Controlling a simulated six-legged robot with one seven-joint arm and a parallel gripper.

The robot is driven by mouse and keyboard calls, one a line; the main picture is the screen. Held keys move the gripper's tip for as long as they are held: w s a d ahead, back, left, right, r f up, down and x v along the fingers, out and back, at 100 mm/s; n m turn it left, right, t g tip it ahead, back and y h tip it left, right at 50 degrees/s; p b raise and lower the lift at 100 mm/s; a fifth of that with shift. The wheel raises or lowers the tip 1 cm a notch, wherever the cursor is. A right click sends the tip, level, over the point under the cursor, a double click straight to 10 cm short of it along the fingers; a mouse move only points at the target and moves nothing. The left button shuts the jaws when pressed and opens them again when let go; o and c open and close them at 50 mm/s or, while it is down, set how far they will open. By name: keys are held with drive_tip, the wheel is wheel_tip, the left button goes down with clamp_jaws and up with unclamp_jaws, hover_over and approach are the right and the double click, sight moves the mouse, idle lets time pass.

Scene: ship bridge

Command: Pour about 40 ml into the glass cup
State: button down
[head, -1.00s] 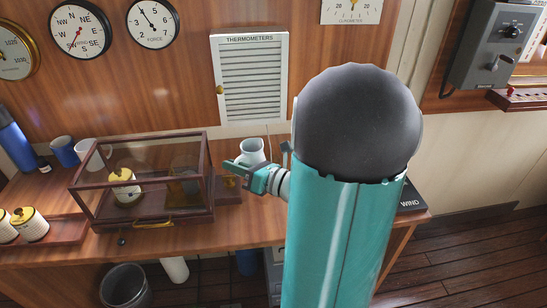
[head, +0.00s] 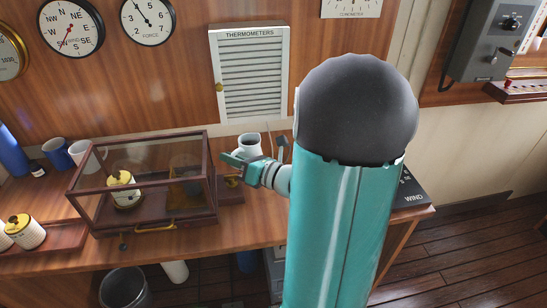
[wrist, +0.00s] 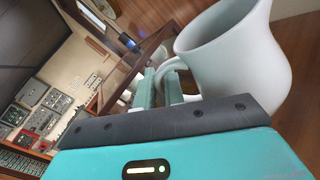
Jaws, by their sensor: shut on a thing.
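A white jug (head: 250,145) stands out behind my gripper in the head view and looks about upright. In the wrist view the same jug (wrist: 235,55) fills the upper right, with its handle at the fingers. My gripper (head: 232,160) is shut on the jug's handle; its fingers also show in the wrist view (wrist: 161,88). Whether the jug touches the desk is hidden, and its contents cannot be seen. I cannot make out a glass cup in either view.
A blue mug (head: 56,153), a white mug (head: 84,155) and a blue flask (head: 14,145) are farther left. A tray (head: 55,243) holds jars.

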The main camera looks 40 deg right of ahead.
sight(255, 142)
drive_tip(key=shift+d+m, duration=0.6)
drive_tip(key=shift+m, duration=0.2)
drive_tip(key=shift+w+d+f+m+t, duration=0.15)
drive_tip(key=shift+d+f+m+t, duration=0.25)
drive_tip(key=shift+d+f+m, duration=0.55)
drive_tip(key=shift+w+d+r+m, duration=0.1)
drive_tip(key=shift+d+r+m, duration=0.2)
drive_tip(key=shift+d+m, duration=0.3)
drive_tip(key=d+m, duration=0.2)
drive_tip(key=m, duration=0.1)
drive_tip(key=shift+w+d+f+t, duration=0.15)
drive_tip(key=shift+d+f+t, duration=0.2)
drive_tip(key=shift+t, duration=0.05)
drive_tip(key=shift+d+r+m, duration=0.35)
drive_tip(key=shift+d+m, duration=0.15)
drive_tip(key=shift+m, duration=0.25)
drive_tip(key=shift+w+d+r+m+t+h, duration=0.15)
drive_tip(key=shift+d+r+m+h, duration=0.15)
drive_tip(key=shift+m, duration=0.2)
drive_tip(key=shift+s+d+r+m+t+h, duration=0.1)
drive_tip(key=shift+d+r+m+t+h, duration=0.1)
drive_tip(key=shift+r+m, duration=0.25)
drive_tip(key=shift+w+d+f+m, duration=0.15)
drive_tip(key=shift+d+m, duration=0.1)
drive_tip(key=shift+m, duration=0.3)
drive_tip(key=shift+s+d+f+m, duration=0.1)
drive_tip(key=shift+d+f+m, duration=0.1)
drive_tip(key=shift+m, duration=0.3)
